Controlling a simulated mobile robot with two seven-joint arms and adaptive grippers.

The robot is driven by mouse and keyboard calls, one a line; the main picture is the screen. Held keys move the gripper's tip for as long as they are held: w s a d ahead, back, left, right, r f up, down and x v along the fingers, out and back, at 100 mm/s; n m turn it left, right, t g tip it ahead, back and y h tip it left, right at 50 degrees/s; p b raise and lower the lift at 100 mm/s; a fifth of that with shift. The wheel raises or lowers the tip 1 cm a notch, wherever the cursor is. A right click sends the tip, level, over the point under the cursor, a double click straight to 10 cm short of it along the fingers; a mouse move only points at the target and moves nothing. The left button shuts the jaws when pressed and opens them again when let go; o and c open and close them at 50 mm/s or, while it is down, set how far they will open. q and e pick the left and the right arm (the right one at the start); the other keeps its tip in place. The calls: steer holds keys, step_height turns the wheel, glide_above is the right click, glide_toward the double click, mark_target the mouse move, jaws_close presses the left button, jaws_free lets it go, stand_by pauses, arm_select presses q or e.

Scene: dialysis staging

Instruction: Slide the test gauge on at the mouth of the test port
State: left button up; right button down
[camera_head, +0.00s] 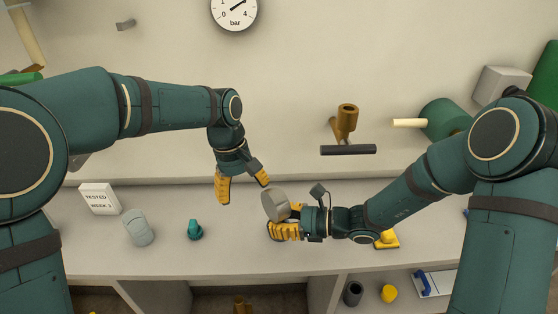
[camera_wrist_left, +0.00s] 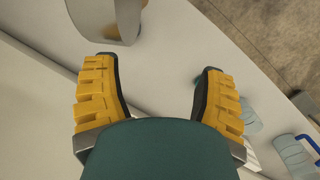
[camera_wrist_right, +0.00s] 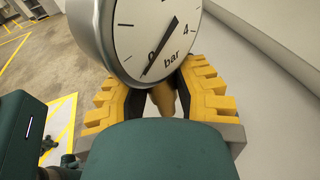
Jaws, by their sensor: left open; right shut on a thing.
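The test gauge has a grey round body (camera_head: 275,205) and a white dial (camera_wrist_right: 160,35) marked "bar". My right gripper (camera_head: 287,229) is shut on its brass stem (camera_wrist_right: 164,98) and holds it over the bench. A brown branched pipe fitting (camera_head: 346,122), which looks like the test port, is on the wall with an open round mouth at its top. It is up and right of the gauge, well apart from it. My left gripper (camera_head: 243,188) is open and empty, pointing down beside the gauge. In the left wrist view a grey rounded body (camera_wrist_left: 105,18), probably the gauge, shows beyond the fingers.
A dark bar (camera_head: 348,150) sits below the fitting. On the bench are a white "TESTED" card (camera_head: 99,198), a pale cylinder (camera_head: 138,227), a small teal part (camera_head: 195,229) and a yellow part (camera_head: 387,240). A green cylinder (camera_head: 447,120) with a cream rod is at right.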

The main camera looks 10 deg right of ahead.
arm_select(q)
steer(key=y, duration=0.2)
glide_toward(279, 204)
steer(key=shift+w+f+t, duration=0.15)
steer(key=shift+w+f, duration=0.15)
steer(key=shift+w, duration=0.2)
steer(key=shift+w+f+t, duration=0.15)
steer(key=shift+w+f, duration=0.15)
steer(key=shift+w, duration=0.2)
step_height(279, 204, down, 12)
steer(key=shift+a+r, duration=0.1)
steer(key=shift+r, duration=0.05)
jaws_close()
arm_select(e)
steer(key=shift+a, duration=0.1)
steer(key=c, duration=0.7)
jaws_free()
steer(key=shift+s, duration=0.1)
